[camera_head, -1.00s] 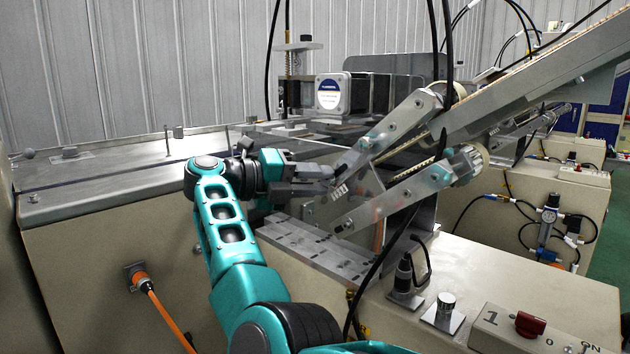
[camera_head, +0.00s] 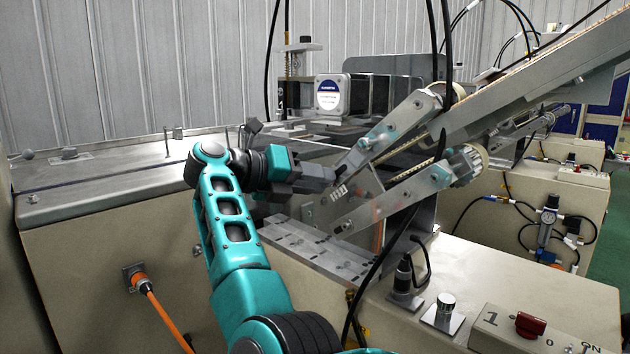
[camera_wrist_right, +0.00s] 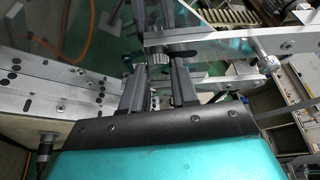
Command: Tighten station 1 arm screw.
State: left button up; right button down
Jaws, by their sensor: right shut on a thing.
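The station 1 arm (camera_head: 395,131) is a slanted grey metal bar. A second, lower bar (camera_head: 390,207) runs below it. My right gripper (camera_head: 331,180) is at the lower left end of the upper bar. In the right wrist view, the right gripper (camera_wrist_right: 158,70) has its two dark fingers on either side of a small ridged grey screw knob (camera_wrist_right: 158,59), which sits against the left end of a metal bar (camera_wrist_right: 215,38). The gripper is shut on this knob. In the head view, the gripper hides the knob. My left gripper is not in view.
A perforated metal plate (camera_head: 315,247) lies below the gripper. A black cable (camera_head: 385,262) hangs in front of the lower bar. A sensor (camera_head: 404,275), a round silver knob (camera_head: 445,304) and a switch box with a red knob (camera_head: 530,324) stand at lower right.

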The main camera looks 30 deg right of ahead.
jog(key=c, duration=0.9)
grip_release()
jog(key=shift+o, duration=0.2)
pick_arm(q)
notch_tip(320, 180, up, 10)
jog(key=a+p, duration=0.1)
jog(key=p, duration=1.1)
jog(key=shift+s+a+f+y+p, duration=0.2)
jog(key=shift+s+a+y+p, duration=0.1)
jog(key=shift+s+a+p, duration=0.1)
pick_arm(e)
jog(key=v, duration=1.2)
jog(key=shift+a+r, duration=0.15)
jog(key=shift+a, duration=0.25)
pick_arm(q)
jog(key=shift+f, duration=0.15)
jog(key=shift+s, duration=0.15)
pick_arm(e)
jog(key=shift+s, duration=0.1)
